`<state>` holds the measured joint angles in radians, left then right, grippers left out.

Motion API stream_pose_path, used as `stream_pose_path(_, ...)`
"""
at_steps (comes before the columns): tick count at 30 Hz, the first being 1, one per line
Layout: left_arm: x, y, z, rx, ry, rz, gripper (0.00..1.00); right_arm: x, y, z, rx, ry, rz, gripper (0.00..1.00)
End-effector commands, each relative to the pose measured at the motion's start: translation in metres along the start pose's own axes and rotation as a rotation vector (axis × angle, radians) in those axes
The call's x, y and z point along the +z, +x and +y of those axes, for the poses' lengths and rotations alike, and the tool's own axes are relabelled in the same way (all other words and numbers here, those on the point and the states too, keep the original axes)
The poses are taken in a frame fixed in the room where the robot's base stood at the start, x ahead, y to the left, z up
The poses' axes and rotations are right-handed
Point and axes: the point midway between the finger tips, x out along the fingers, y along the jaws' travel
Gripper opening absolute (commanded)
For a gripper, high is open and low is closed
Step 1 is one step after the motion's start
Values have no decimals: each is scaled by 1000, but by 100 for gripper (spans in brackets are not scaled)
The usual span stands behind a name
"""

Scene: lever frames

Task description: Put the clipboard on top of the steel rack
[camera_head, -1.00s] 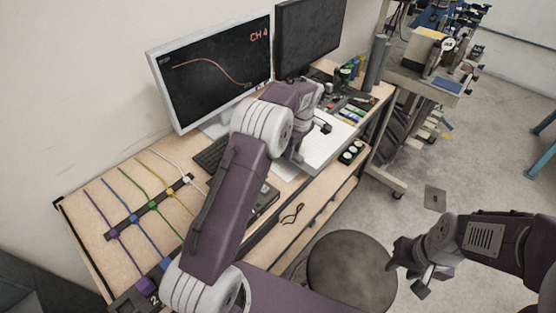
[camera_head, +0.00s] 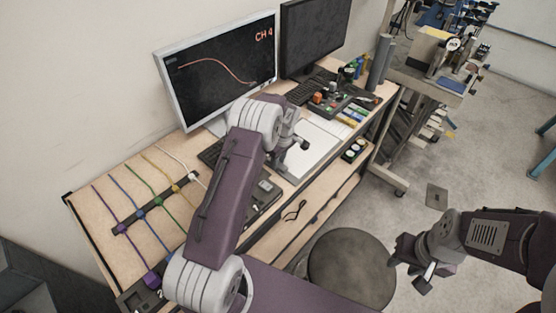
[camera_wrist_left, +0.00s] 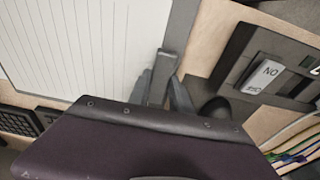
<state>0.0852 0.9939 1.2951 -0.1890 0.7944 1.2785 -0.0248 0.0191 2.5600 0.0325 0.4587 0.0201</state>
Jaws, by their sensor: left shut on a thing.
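The clipboard (camera_head: 318,150) carries white lined paper and lies at the desk's front edge, partly hidden by my left arm. In the left wrist view its lined sheet (camera_wrist_left: 75,45) and grey border fill the upper left. My left gripper (camera_head: 302,145) is at the clipboard; in the left wrist view its fingers (camera_wrist_left: 165,85) are shut on the clipboard's grey edge. A grey metal rack on wheels (camera_head: 437,82) stands beyond the desk's right end, with things on its top; I take it as the steel rack. My right gripper (camera_head: 408,274) looks open and empty over the floor.
Two monitors (camera_head: 218,75) stand along the wall. A dark box with a switch (camera_head: 263,192) sits beside the clipboard. Coloured cables (camera_head: 140,213) lie at the desk's left. A round stool (camera_head: 352,268) stands in front. The floor at right is mostly clear.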

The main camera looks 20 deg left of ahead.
Motion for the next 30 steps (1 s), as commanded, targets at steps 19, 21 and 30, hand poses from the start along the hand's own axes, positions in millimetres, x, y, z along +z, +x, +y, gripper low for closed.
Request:
stream_pose_path(19,0,-14,1,3,-1,1,47,0,4,0,0,0,0,36)
stream_pose_path(21,0,-30,1,4,-1,1,47,1,7,0,0,0,0,36)
stream_pose_path(30,0,-102,1,3,0,1,47,1,14,0,0,0,0,36)
